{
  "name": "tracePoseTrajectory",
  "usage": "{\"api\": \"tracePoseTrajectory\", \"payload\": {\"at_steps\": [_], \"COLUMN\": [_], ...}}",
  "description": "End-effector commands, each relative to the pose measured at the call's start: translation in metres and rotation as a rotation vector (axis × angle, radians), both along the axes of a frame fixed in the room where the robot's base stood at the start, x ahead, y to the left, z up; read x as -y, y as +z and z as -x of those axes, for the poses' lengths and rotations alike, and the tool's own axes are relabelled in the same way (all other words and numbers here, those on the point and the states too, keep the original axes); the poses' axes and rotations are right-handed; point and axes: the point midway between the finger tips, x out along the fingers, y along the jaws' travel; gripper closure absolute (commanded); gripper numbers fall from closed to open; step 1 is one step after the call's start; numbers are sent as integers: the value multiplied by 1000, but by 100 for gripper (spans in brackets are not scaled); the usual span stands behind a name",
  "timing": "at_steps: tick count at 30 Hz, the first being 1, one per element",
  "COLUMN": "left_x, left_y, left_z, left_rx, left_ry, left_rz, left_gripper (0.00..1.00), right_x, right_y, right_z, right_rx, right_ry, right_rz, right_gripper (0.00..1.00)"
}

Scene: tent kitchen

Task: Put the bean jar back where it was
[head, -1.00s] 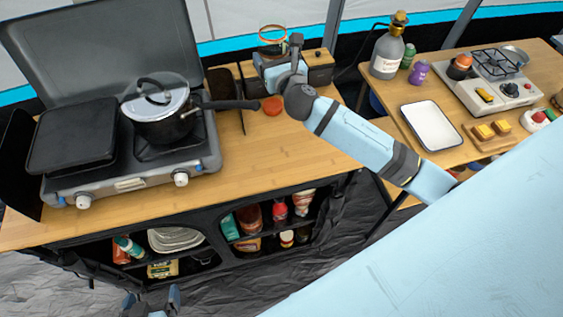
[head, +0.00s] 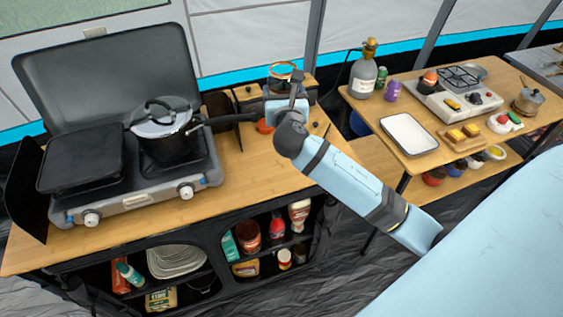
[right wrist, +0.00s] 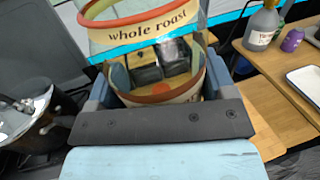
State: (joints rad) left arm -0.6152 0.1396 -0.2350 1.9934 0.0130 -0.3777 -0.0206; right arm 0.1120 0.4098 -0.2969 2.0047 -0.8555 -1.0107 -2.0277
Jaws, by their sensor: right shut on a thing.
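The bean jar (head: 282,69) is clear, with an orange-brown rim and a cream band, at the back right of the wooden counter. My right gripper (head: 284,86) is shut on it. In the right wrist view the jar (right wrist: 145,40) stands between the fingers of my right gripper (right wrist: 158,85), and its band reads "whole roast". I see the counter through its glass. I cannot tell whether its base touches anything. My left gripper is not in view.
An orange-red disc (head: 264,127) lies on the counter (head: 240,165) near my right gripper. A stove with a pot (head: 165,130) stands left, its handle pointing towards the gripper. Wooden boxes (head: 312,88) stand behind. The counter's front is clear.

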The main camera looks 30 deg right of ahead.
Motion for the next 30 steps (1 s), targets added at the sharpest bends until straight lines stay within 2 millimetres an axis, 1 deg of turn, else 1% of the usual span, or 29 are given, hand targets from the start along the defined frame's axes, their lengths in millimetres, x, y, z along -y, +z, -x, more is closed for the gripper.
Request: {"api": "tracePoseTrajectory", "payload": {"at_steps": [1, 9, 12, 15, 18, 22, 27, 30], "left_x": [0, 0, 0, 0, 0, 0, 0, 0], "left_y": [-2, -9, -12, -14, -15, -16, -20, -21], "left_z": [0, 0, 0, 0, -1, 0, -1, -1], "left_rx": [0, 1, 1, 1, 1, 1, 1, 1], "left_ry": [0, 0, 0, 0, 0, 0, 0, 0], "left_rz": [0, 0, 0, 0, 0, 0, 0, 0], "left_gripper": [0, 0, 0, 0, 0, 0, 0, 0], "right_x": [0, 0, 0, 0, 0, 0, 0, 0], "right_y": [-13, -86, -111, -131, -142, -151, -178, -188], "right_z": [0, 1, 0, 0, 0, 0, 0, 0], "right_rx": [-5, -7, -5, -4, -3, -2, -4, -2], "right_ry": [0, 1, 2, 0, 2, 2, 1, 1], "right_rz": [1, 2, 2, 1, 1, 1, 1, 1], "right_gripper": [57, 57, 57, 57, 57, 57, 57, 57]}}
